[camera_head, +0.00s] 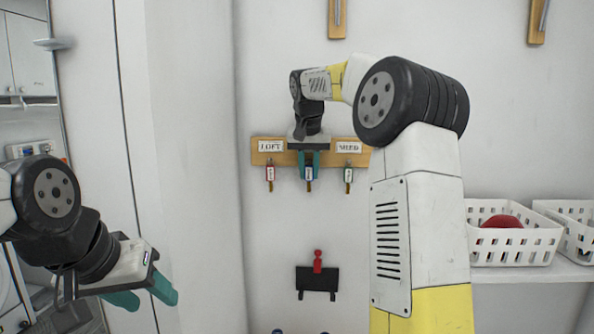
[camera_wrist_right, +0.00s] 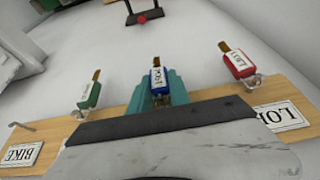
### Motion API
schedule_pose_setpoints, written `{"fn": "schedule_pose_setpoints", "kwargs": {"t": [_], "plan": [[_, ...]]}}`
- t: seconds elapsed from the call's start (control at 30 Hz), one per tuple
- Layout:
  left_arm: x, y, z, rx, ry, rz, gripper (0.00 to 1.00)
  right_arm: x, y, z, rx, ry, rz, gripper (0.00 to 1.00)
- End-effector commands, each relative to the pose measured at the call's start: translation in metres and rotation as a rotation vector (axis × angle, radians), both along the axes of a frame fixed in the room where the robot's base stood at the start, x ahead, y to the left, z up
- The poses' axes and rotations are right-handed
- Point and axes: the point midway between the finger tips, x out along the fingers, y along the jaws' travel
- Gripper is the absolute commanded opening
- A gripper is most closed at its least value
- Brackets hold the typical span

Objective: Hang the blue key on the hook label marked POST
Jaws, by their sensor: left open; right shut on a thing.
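The blue key (camera_head: 309,174) is between the teal fingers of my right gripper (camera_head: 309,165), in front of the wooden hook board (camera_head: 262,158). In the right wrist view the blue key (camera_wrist_right: 157,78) has a white tag that seems to read POST, and the fingers (camera_wrist_right: 158,90) are shut on it. Whether it touches a hook is hidden. No hook label reading POST shows; the board's middle is covered by my gripper. The LOFT label (camera_head: 270,146) is at the left. My left gripper (camera_head: 143,294) is open and empty at the lower left.
A red key (camera_head: 270,173) and a green key (camera_head: 348,175) hang on either side. A BIKE label (camera_wrist_right: 20,154) is beside an empty hook (camera_wrist_right: 22,126). A black holder (camera_head: 317,280) with a red piece is below. White baskets (camera_head: 512,247) stand at the right.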

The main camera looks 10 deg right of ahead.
Motion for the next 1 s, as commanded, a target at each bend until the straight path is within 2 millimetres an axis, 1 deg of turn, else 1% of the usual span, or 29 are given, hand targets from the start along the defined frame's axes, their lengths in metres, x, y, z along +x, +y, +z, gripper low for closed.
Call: {"fn": "schedule_pose_setpoints", "kwargs": {"t": [0.43,0.47,0.5,0.57,0.87,1.0], "plan": [[0.000,0.000,0.000,0.000,0.000,0.000,0.48,0.000,0.000,0.000,0.000,0.000,0.000,0.00],[0.000,0.000,0.000,0.000,0.000,0.000,0.48,0.000,0.000,0.000,0.000,0.000,0.000,0.29],[0.000,0.000,0.000,0.000,0.000,0.000,0.48,0.000,0.000,0.000,0.000,0.000,0.000,0.37],[0.000,0.000,0.000,0.000,0.000,0.000,0.48,0.000,0.000,0.000,0.000,0.000,0.000,0.48],[0.000,0.000,0.000,0.000,0.000,0.000,0.48,0.000,0.000,0.000,0.000,0.000,0.000,0.48],[0.000,0.000,0.000,0.000,0.000,0.000,0.48,-0.004,0.002,0.011,0.000,-0.001,0.000,0.48]]}}
